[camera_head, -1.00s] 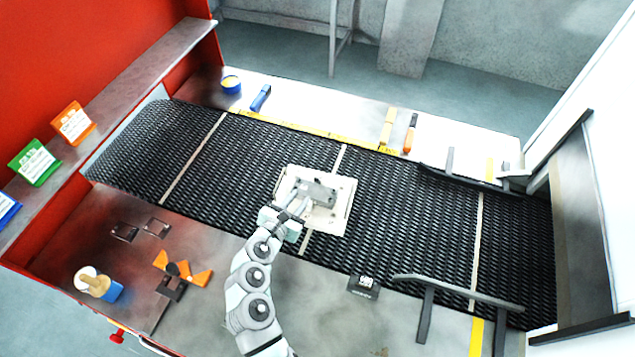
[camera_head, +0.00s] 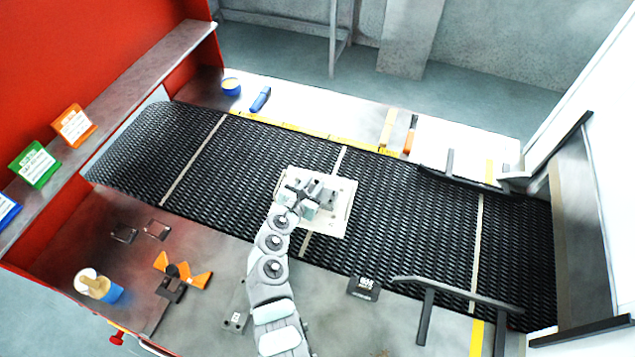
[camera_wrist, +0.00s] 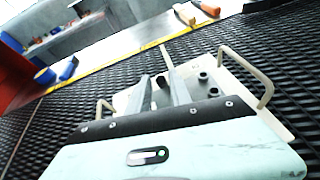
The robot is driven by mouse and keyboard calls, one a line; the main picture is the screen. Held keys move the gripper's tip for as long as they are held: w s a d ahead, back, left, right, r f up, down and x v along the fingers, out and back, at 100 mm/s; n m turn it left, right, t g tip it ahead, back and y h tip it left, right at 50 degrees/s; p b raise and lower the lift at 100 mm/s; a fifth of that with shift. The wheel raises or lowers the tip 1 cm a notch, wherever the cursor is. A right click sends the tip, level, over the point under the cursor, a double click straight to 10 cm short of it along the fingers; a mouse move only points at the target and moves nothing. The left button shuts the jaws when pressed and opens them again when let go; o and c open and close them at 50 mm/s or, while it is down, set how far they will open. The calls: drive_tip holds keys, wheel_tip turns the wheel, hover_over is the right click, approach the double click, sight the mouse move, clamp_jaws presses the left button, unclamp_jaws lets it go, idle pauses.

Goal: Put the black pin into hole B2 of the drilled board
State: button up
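The drilled board is a cream plate (camera_head: 338,220) with wire handles, lying on the black mesh belt. It also shows in the wrist view (camera_wrist: 232,85), with small dark round spots on a grey block at its right. My gripper (camera_head: 318,188) is over the middle of the board and hides much of it. In the wrist view my gripper's two grey fingers (camera_wrist: 162,88) point away over the board with a gap between them. A small dark shape shows between the fingers. I cannot tell whether it is the black pin or a hole, nor whether it is gripped. Hole B2 cannot be made out.
The mesh belt (camera_head: 400,205) is otherwise largely clear around the board. Dark guide rails (camera_head: 460,290) stand at the belt's right end. An orange-and-black item (camera_head: 183,272) and a blue-and-cream item (camera_head: 98,286) lie on the near left table.

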drive_tip(key=shift+w+d+f, duration=0.2)
drive_tip(key=shift+w+f, duration=0.05)
drive_tip(key=shift+w, duration=0.1)
drive_tip(key=shift+c, duration=0.4)
clamp_jaws()
